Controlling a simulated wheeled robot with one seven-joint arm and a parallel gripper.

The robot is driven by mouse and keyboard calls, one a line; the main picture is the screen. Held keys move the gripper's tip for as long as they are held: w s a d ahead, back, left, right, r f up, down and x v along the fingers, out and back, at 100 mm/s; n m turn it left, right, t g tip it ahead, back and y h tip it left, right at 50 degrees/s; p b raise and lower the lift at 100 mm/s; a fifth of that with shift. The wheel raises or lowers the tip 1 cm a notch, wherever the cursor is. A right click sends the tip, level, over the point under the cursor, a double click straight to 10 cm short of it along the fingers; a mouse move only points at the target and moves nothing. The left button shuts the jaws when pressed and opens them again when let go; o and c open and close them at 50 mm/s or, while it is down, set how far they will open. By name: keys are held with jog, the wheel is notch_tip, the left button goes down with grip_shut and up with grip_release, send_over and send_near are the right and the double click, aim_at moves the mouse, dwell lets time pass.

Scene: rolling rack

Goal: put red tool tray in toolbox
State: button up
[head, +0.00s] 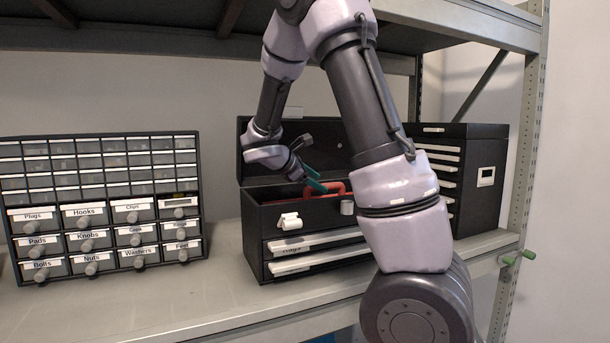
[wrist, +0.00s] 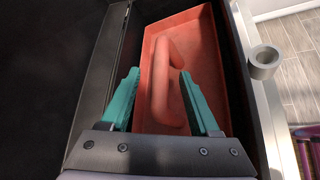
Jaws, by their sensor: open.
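The red tool tray (wrist: 207,60) lies inside the open black toolbox (head: 307,219). In the wrist view its raised handle (wrist: 163,75) runs between the two teal fingers of my gripper (wrist: 155,95), which are open. The fingers stand on either side of the handle with a gap visible on each side. In the head view my gripper (head: 314,182) is over the toolbox opening, by the red handle (head: 335,189). The toolbox lid (head: 256,155) is up at the back. My arm hides the toolbox's right part.
The toolbox stands on a grey metal shelf (head: 200,302). A small-parts drawer cabinet (head: 100,200) stands to the left, and a black drawer chest (head: 485,200) to the right. An upper shelf (head: 150,40) runs above. A shelf stretch left of the toolbox is bare.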

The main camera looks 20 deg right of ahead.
jog(key=v, duration=0.7)
jog(key=s+d+m+g+y, duration=0.2)
jog(key=s+m+y, duration=0.5)
jog(key=s, duration=0.5)
jog(key=s+a+r+m+t+y, duration=0.2)
jog(key=s+a+m+y, duration=0.1)
jog(key=s+a+m, duration=0.1)
jog(key=s+a+r+m+t+y, duration=0.2)
jog(key=s+a+m+y, duration=0.1)
jog(key=s+m, duration=0.4)
jog(key=shift+s+a+r+m+t, duration=0.2)
jog(key=shift+a+r+m+t, duration=0.2)
jog(key=shift+a+m, duration=0.25)
